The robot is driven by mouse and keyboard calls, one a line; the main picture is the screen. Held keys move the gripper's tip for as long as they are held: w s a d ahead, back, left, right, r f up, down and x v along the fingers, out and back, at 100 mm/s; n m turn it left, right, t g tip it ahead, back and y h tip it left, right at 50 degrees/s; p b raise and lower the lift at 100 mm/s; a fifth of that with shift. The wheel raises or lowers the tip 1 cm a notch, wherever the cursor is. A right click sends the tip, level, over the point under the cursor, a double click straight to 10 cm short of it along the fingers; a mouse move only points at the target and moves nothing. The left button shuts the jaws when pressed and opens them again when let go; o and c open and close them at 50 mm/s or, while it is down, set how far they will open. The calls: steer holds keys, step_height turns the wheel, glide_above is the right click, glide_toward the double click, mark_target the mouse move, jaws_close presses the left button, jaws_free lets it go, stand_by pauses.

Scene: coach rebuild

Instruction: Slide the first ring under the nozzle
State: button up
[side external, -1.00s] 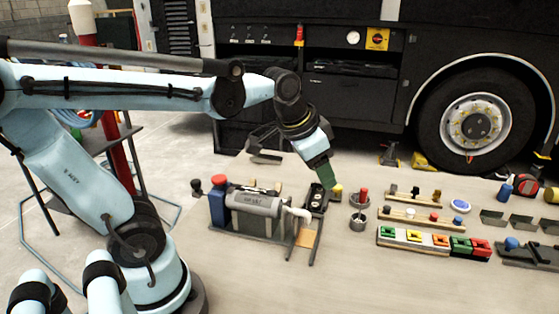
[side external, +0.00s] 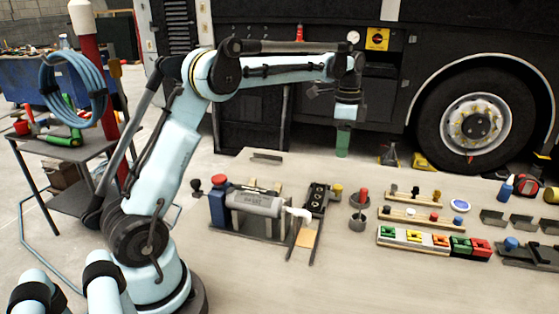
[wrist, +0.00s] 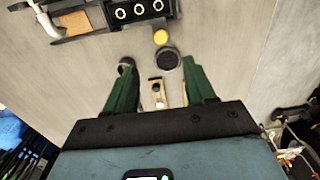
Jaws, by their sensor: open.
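The nozzle (side external: 300,213) is a white elbow pipe on the grey cylinder unit; it also shows at the top left of the wrist view (wrist: 46,22). Below its mouth lies a tan pad (side external: 305,238) in a dark track. A black block (wrist: 110,14) with several pale-rimmed rings, one of them a ring (wrist: 139,9) near its middle, stands beside the nozzle; the block also shows in the side view (side external: 317,198). Which ring is first I cannot tell. My gripper (wrist: 158,72), with green fingers, is open and empty, raised well clear of the block and nozzle.
A yellow knob (wrist: 160,37) and a dark round cup (wrist: 167,58) stand near the block. A wooden strip (wrist: 155,98) with small parts lies below my fingers. Coloured blocks (side external: 425,240) line the right. The bench's front middle is clear.

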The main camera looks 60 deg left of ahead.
mark_target(338, 186)
step_height(338, 186, down, 12)
steer(key=shift+f, duration=0.15)
stand_by(0.5)
jaws_close()
